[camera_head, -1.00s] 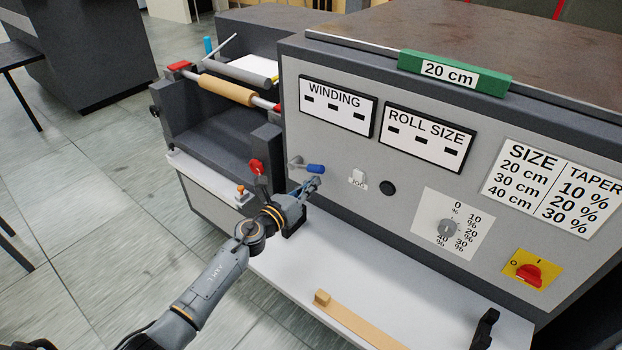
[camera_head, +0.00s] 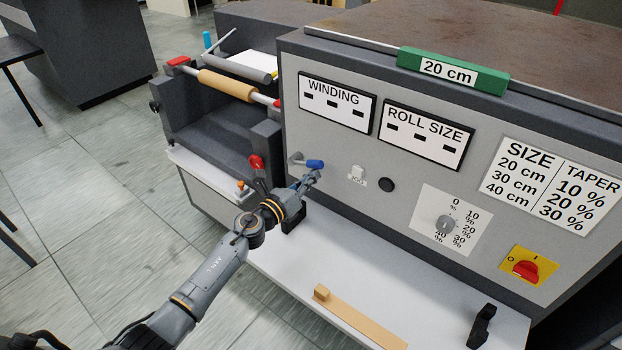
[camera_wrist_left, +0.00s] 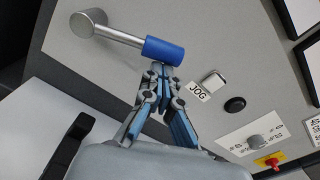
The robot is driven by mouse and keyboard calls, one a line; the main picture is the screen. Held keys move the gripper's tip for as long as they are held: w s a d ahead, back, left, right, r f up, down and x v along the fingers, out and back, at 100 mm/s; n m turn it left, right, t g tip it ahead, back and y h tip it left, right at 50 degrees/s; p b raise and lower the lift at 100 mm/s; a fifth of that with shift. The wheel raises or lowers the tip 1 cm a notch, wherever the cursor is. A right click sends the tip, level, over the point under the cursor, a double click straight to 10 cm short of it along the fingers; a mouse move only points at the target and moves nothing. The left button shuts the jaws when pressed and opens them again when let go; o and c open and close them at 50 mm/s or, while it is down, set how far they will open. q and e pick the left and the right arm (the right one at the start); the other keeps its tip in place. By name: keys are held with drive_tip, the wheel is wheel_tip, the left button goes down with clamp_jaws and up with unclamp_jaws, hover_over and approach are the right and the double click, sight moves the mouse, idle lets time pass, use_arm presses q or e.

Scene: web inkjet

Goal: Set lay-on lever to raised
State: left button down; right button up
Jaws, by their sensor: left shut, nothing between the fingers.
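A lever on the machine's front panel has a blue grip (camera_head: 315,164) and a metal arm pointing right from its round hub (camera_head: 296,158). In the left wrist view the blue grip (camera_wrist_left: 165,51) sits just past my fingertips, with the hub (camera_wrist_left: 86,23) at upper left. My left gripper (camera_head: 314,178) is shut and empty, just below the blue grip. In the left wrist view its fingertips (camera_wrist_left: 158,70) meet the grip's underside or nearly so; contact is unclear. No label on this lever is readable. My right gripper is out of view.
A red-knobbed lever (camera_head: 257,163) stands left of my gripper. The JOG switch (camera_head: 358,172) and a black button (camera_head: 386,185) lie right of the blue grip. Below, the white shelf (camera_head: 380,270) carries a wooden strip (camera_head: 360,318) and a black bracket (camera_head: 482,326).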

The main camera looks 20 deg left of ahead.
use_arm(q)
drive_tip(key=w+a+r+n+p, duration=0.2)
drive_tip(key=a+r+n+p, duration=0.5)
drive_tip(key=n, duration=0.6)
drive_tip(key=shift+w+r, duration=0.25)
drive_tip(key=shift+r, duration=0.15)
idle(0.7)
